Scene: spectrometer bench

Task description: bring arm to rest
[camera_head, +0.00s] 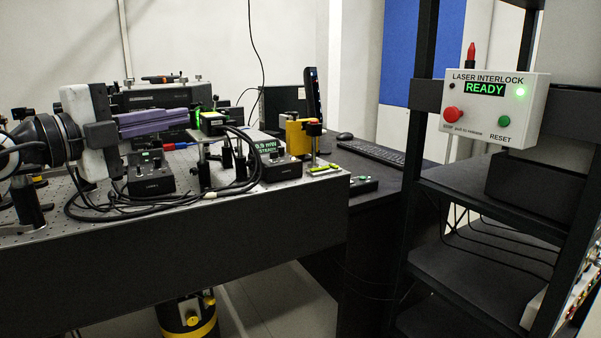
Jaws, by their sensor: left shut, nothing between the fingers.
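My left arm comes in from the left edge, and my left gripper (183,118) is held over the optical bench (170,250). Its white body is upright and its grey-purple fingers point right. The fingers are together, with nothing seen between them. The gripper hides part of the bench equipment behind it. My right gripper is not in view.
Mounted optics, black cables (110,208) and a display box (275,160) crowd the bench below and right of the fingers. A laser interlock box (493,107) reading READY hangs on a black rack (478,212) at right. A keyboard (372,153) lies behind.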

